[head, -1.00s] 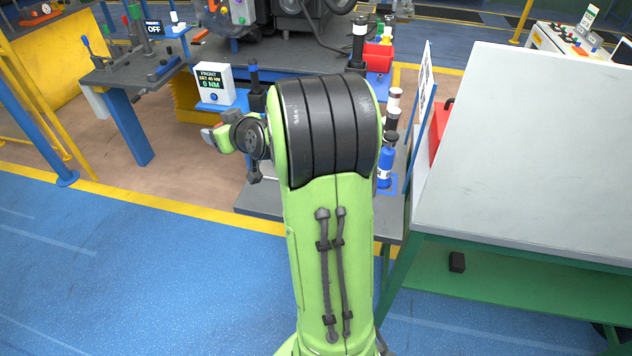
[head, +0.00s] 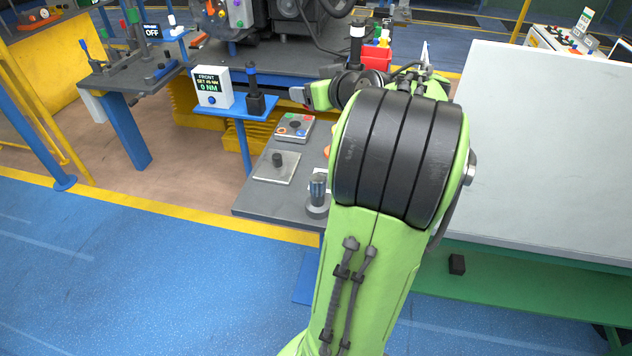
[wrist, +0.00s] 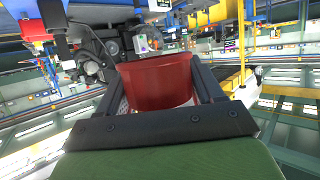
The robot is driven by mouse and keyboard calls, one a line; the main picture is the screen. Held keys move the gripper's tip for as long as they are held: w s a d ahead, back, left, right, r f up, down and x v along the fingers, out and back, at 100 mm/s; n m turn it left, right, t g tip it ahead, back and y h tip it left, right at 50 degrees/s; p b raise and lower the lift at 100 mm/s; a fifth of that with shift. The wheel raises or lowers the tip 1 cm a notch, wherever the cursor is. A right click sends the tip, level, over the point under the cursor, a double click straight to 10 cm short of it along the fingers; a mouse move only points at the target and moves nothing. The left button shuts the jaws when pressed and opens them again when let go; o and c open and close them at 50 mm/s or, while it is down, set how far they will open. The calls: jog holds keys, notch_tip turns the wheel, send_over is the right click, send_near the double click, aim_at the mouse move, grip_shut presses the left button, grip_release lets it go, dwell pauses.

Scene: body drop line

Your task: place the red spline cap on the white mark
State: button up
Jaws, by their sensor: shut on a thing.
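My gripper (wrist: 158,88) is shut on the red spline cap (wrist: 157,78) in the wrist view. The cap is a wide red cup shape between the two dark fingers, held up clear of surfaces as far as I can see. I cannot pick out the white mark with certainty; my arm covers part of the grey bench (head: 262,200).
On the grey bench are a light plate with a dark knob (head: 277,160), a button box (head: 294,127) and a grey cylinder (head: 318,193). A torque display (head: 212,87) stands on a blue shelf at its left. A large pale panel (head: 545,150) stands at right.

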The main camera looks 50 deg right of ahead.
aim_at(315, 175)
notch_tip(315, 175, down, 24)
jog(key=b, duration=0.6)
jog(key=shift+r+b, duration=0.1)
jog(key=shift+b, duration=0.25)
jog(key=shift+f+b, duration=0.2)
jog(key=shift+b, duration=0.1)
jog(key=o, duration=1)
jog(key=shift+r+p, duration=0.15)
jog(key=shift+p, duration=0.25)
jog(key=v, duration=1.5)
jog(key=shift+s+a, duration=0.2)
jog(key=shift+s, duration=0.05)
